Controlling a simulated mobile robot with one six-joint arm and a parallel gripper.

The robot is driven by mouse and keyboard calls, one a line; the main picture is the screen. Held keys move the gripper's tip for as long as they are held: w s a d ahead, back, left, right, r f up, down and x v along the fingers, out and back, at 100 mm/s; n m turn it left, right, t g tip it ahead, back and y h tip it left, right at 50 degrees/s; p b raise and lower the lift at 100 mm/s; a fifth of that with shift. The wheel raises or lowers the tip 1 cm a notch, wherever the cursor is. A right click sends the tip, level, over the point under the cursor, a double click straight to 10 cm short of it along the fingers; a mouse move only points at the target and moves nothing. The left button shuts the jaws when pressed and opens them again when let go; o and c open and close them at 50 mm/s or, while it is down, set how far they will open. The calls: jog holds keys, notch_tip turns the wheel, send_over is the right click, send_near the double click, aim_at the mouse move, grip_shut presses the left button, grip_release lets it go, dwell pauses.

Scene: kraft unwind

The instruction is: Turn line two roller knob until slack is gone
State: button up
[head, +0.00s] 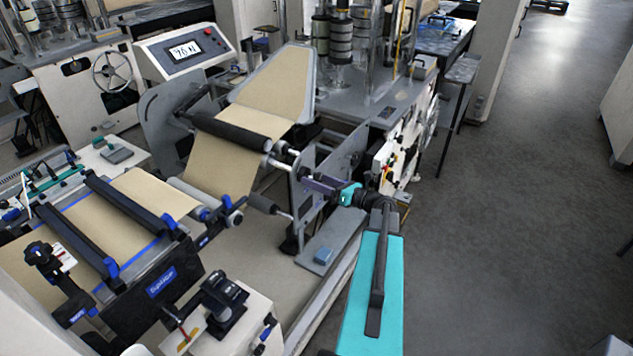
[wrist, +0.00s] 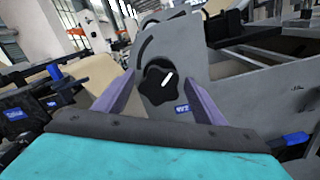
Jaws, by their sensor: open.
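The roller knob (wrist: 158,86), a black lobed knob with a white pointer mark, sits on a grey side plate (wrist: 240,75) in the wrist view. A small blue label (wrist: 182,108) is beside it, its text too small to read surely. My gripper (wrist: 161,80) is open, with one purple finger on each side of the knob; contact cannot be told. In the head view my gripper (head: 318,186) points left at the side plate, and the knob is hidden. The brown kraft web (head: 222,165) hangs from a dark roller (head: 232,131); its slack is hard to judge.
A control panel (head: 185,49) with a display stands behind the roller. A flat frame with black bars (head: 128,208) is at the left. A dark clamp-like device (head: 222,302) stands at the front. The floor (head: 520,180) at the right is clear.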

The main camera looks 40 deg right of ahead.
jog(key=v, duration=0.7)
dwell(0.4)
dwell(0.3)
dwell(0.3)
